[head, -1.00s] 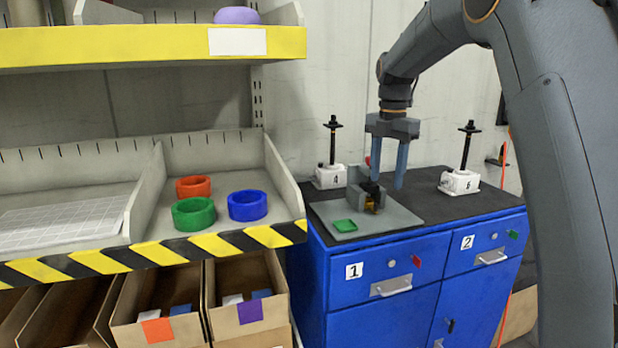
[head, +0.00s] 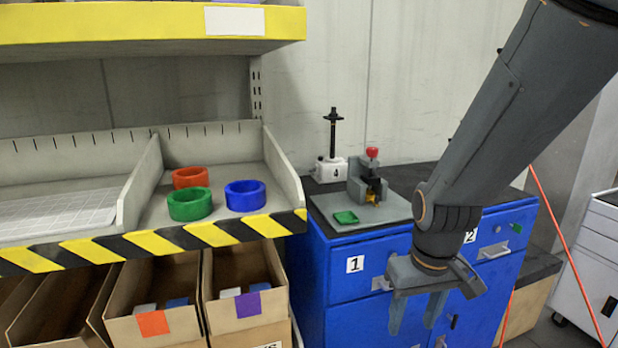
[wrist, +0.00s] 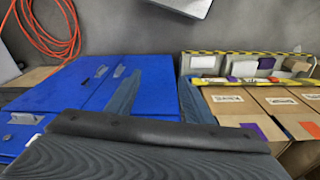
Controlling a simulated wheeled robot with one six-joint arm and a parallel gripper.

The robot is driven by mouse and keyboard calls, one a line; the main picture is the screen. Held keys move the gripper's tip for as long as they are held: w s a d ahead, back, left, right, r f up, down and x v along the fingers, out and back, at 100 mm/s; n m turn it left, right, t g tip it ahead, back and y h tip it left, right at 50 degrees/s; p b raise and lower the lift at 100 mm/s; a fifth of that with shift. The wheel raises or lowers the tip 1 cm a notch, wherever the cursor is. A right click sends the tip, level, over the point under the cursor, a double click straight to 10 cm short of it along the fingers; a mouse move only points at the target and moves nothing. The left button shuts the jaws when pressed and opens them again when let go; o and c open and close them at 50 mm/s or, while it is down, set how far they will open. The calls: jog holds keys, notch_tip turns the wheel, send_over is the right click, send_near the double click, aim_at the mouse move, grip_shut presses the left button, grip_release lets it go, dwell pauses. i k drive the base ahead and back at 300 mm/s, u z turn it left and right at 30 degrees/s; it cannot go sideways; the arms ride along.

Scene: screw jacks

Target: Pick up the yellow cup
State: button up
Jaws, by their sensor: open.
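I see no yellow cup in either view. A small yellow part (head: 373,198) shows low on the grey fixture on the blue cabinet, but I cannot tell it as a cup. My gripper (head: 414,314) points down in front of the blue cabinet, below its top, empty and with its fingers apart. In the wrist view the gripper's fingers (wrist: 158,98) show dark against the blue cabinet (wrist: 60,90), with nothing between them.
Orange (head: 191,177), green (head: 190,204) and blue (head: 245,195) rings sit on the shelf at left. Open cardboard boxes (head: 155,325) stand below. The fixture (head: 395,207) and a screw jack (head: 330,170) are on the cabinet. An orange cable (head: 560,215) hangs at right.

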aim_at(372, 197)
jog(key=z, duration=0.5)
jog(key=i, duration=0.5)
jog(key=z, duration=0.4)
